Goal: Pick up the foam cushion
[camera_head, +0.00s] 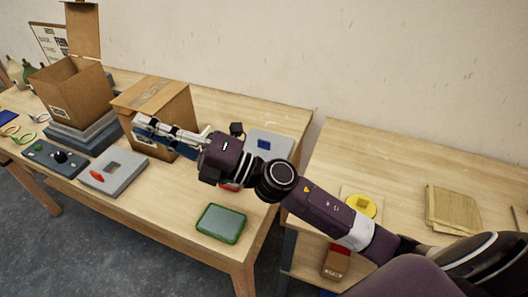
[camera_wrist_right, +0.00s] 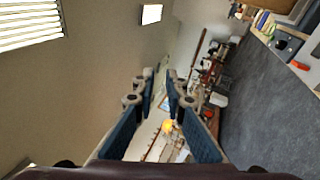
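I cannot tell for sure which thing is the foam cushion. My right gripper (camera_head: 142,132) reaches in from the right in the head view, in front of the closed cardboard box. Its fingers are apart and empty in the right wrist view (camera_wrist_right: 160,80), with nothing between them but the distant room. My left gripper is not in view.
An open cardboard box (camera_head: 74,95) stands on grey cases at the left. A closed cardboard box (camera_head: 178,108) is beside my gripper. A grey panel with a red part (camera_head: 113,171) lies in front. Flat brown sheets (camera_head: 452,210) lie on the right table. A gap separates the tables.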

